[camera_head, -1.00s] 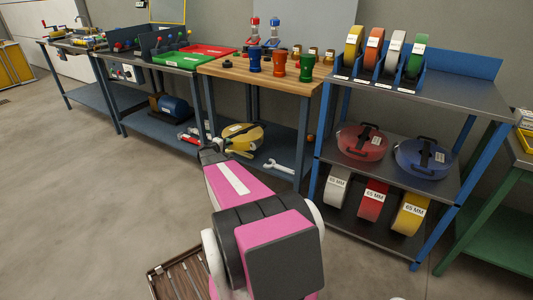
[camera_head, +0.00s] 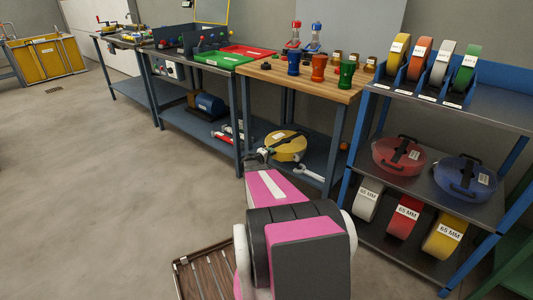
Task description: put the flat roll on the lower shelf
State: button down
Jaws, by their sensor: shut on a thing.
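A yellow flat roll (camera_head: 287,144) with a dark handle and a white label shows just beyond the end of my arm, in front of the wooden-topped bench. My gripper (camera_head: 259,155) is at the roll's left edge and is shut on it, though the fingers are small and partly hidden by my arm. The bench's lower shelf (camera_head: 271,130) shows behind the roll. I cannot tell whether the roll touches this shelf. On the blue rack, a red flat roll (camera_head: 399,157) and a blue flat roll (camera_head: 464,177) lie on the middle shelf (camera_head: 424,190).
White, red and yellow 65 MM rolls (camera_head: 404,215) stand on the rack's bottom level. A wrench (camera_head: 309,173) lies on the bench's lower shelf, right of the yellow roll. A slatted brown tray (camera_head: 208,272) is at the bottom.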

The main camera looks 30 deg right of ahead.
jog(key=d+f, duration=0.1)
jog(key=d, duration=0.1)
jog(key=d+f, duration=0.1)
jog(key=d, duration=0.1)
jog(key=d+f, duration=0.1)
jog(key=d, duration=0.1)
jog(key=shift+d+f, duration=0.1)
jog(key=shift+f, duration=2.4)
jog(key=c, duration=1.1)
grip_release()
jog(key=shift+f, duration=0.15)
send_near(277, 156)
notch_tip(277, 156, down, 4)
jog(key=s+a+r+m+g+y, duration=0.1)
jog(key=s+a+r+y, duration=0.4)
jog(key=a, duration=0.6)
jog(key=s+a+r+m+g+y, duration=0.1)
jog(key=s+a+r+g+y, duration=0.2)
jog(key=s+a+r+y, duration=0.2)
jog(key=s+a+r+m+g+y, duration=0.1)
jog(key=s+a+r+y, duration=0.4)
jog(key=a, duration=1.2)
jog(key=shift+s+r+m+g, duration=0.15)
jog(key=shift+s+g, duration=0.25)
jog(key=shift+s, duration=0.75)
jog(key=shift+s+f+m+g, duration=0.15)
jog(key=shift+s+g, duration=0.25)
jog(key=shift+s, duration=0.75)
